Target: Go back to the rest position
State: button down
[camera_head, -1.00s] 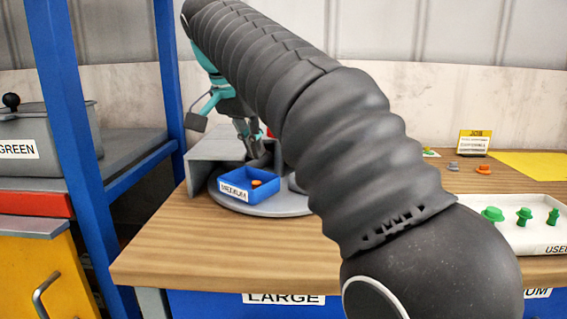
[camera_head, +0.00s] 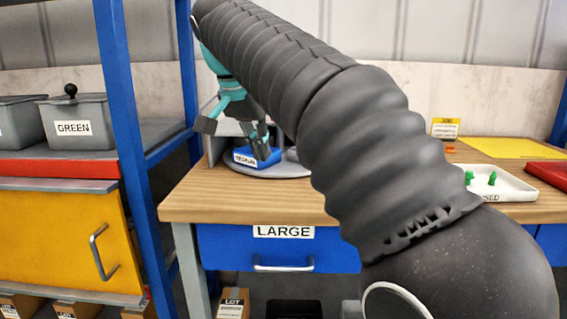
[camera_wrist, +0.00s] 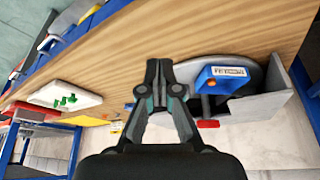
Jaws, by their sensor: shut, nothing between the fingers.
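My gripper (camera_wrist: 158,68) shows in the wrist view with its fingertips together and nothing between them. In the head view my gripper (camera_head: 260,138) hangs in front of the blue MEDIUM bin, partly covering it. The blue bin (camera_wrist: 222,85) stands on a grey round plate beside a grey wall piece, to the right of my fingers in the wrist view. The bin also shows in the head view (camera_head: 241,158). My dark ribbed arm covers much of the middle of the head view.
A wooden table (camera_head: 200,200) carries a white tray (camera_head: 515,188) with green parts, a red tray (camera_head: 550,172), a yellow sheet (camera_head: 505,148) and a yellow sign (camera_head: 445,128). A blue post (camera_head: 122,110) stands left. A yellow cabinet (camera_head: 50,235) and a GREEN container (camera_head: 78,125) are beyond it.

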jog(key=s+d+f+n+y, duration=0.2)
jog(key=s+d+f+n, duration=0.3)
jog(key=s+d+f, duration=1.3)
jog(key=s+f, duration=0.1)
jog(key=f, duration=0.2)
jog(key=s+d+f+n+t, duration=0.1)
jog(key=s+d+f, duration=0.1)
jog(key=f, duration=0.3)
jog(key=shift+s+f+t, duration=0.3)
jog(key=shift+s+f, duration=0.1)
jog(key=shift+s, duration=0.2)
jog(key=shift+a, duration=0.15)
